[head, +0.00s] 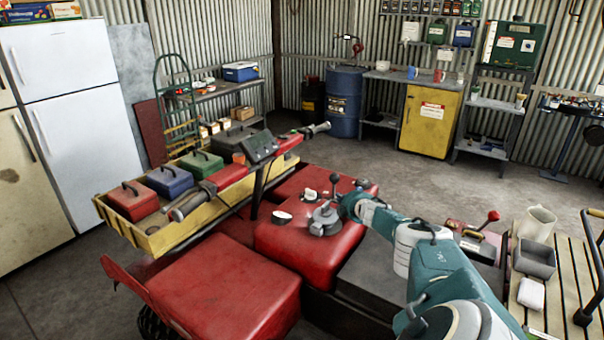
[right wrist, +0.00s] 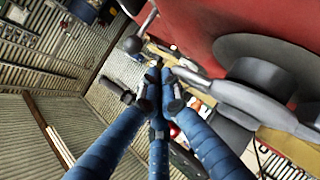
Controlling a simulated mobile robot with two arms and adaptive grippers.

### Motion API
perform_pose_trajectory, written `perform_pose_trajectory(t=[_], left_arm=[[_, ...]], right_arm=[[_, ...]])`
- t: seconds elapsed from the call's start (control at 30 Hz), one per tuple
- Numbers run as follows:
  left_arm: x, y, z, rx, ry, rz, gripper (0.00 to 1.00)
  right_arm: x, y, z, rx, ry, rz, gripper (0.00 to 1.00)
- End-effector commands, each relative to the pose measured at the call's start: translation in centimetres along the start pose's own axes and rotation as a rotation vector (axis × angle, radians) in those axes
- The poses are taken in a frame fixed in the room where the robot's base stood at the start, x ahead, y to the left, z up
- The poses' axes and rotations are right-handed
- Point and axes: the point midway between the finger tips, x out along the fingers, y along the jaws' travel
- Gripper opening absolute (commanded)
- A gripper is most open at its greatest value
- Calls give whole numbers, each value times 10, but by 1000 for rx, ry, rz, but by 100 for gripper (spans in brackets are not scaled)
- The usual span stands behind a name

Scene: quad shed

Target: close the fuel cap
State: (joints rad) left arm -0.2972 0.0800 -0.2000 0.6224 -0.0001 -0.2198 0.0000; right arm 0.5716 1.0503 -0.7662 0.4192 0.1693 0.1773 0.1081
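The grey fuel cap fitting (head: 324,219) sits on top of the quad's red tank (head: 290,245) in the head view. In the right wrist view its grey parts (right wrist: 240,100) fill the right side, with a round plate and a dark cylinder against the red tank. I cannot tell how far the cap is open. My right gripper (head: 349,203) is just right of the fitting, partly hidden by its own arm. My left gripper is out of view.
A black-knobbed lever (head: 335,180) stands just behind the cap. The handlebar (head: 255,155) and a yellow rack tray (head: 160,240) with several toolboxes lie to the left. A slatted bench (head: 545,310) with a jug (head: 537,222) stands right. The floor behind is clear.

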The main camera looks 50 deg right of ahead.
Motion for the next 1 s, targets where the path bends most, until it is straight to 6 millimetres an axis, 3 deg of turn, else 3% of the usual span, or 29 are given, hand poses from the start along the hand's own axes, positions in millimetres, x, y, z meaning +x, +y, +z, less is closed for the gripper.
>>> perform_pose_trajectory(t=[0.43, 0.73, 1.0], left_arm=[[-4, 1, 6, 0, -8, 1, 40], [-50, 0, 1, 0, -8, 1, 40], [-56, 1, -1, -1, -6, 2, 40]], right_arm=[[-2, 4, -2, -1, 1, 1, 0], [-20, 42, -24, -2, 2, -1, 0], [-46, 57, -7, -4, 0, -4, 0]])
